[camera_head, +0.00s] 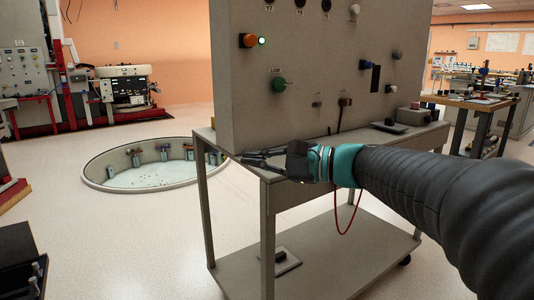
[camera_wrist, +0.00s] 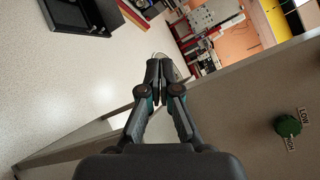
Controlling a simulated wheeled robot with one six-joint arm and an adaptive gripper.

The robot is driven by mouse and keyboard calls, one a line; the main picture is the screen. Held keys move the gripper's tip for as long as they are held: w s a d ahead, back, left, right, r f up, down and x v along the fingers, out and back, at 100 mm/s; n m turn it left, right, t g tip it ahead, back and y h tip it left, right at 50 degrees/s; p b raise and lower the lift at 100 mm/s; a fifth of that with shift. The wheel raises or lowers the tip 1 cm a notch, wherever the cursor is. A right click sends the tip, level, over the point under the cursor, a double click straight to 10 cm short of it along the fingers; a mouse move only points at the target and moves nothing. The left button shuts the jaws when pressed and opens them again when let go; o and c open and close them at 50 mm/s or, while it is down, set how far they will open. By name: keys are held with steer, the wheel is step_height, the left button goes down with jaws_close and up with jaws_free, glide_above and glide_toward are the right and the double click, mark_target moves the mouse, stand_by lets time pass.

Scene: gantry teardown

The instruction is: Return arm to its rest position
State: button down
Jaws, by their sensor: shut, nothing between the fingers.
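My gripper (camera_head: 258,160) is at the end of my black-sleeved arm, which reaches in from the right in the head view. It is in front of the lower left part of a grey control panel (camera_head: 310,75), close above the edge of the cart (camera_head: 330,187) that carries the panel. In the wrist view the fingers of my gripper (camera_wrist: 160,75) are together with nothing between them. The panel's green knob (camera_head: 279,84) is above my gripper in the head view; it also shows at the right in the wrist view (camera_wrist: 288,124).
A round floor pit (camera_head: 140,182) with a raised rim is left of the cart. Red-framed machinery (camera_head: 125,88) stands at the back left. A workbench (camera_head: 470,102) stands at the right. A black box (camera_head: 20,262) is at the lower left. Open floor (camera_head: 130,240) lies between.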

steer(key=s+d+f+n+g+h+p, duration=0.1)
steer(key=s+d+f+n+h, duration=0.2)
steer(key=s+f, duration=0.35)
steer(key=s+d+f+n+g+h+p, duration=0.1)
steer(key=s+d+f+n+h+p, duration=0.1)
steer(key=s+f+h, duration=0.4)
steer(key=s+d+f+n+h+p, duration=0.1)
steer(key=s+d+f+n+h, duration=0.1)
steer(key=d, duration=0.4)
steer(key=s+d+f+n+t+h, duration=0.1)
steer(key=s+d+f+n+h, duration=0.2)
steer(key=s+d+h, duration=0.2)
steer(key=shift+s+d+f+n+p, duration=0.25)
steer(key=shift+s+d+n+p, duration=0.15)
steer(key=shift+s+d, duration=0.7)
steer(key=shift+s+a, duration=0.1)
steer(key=shift+a, duration=0.05)
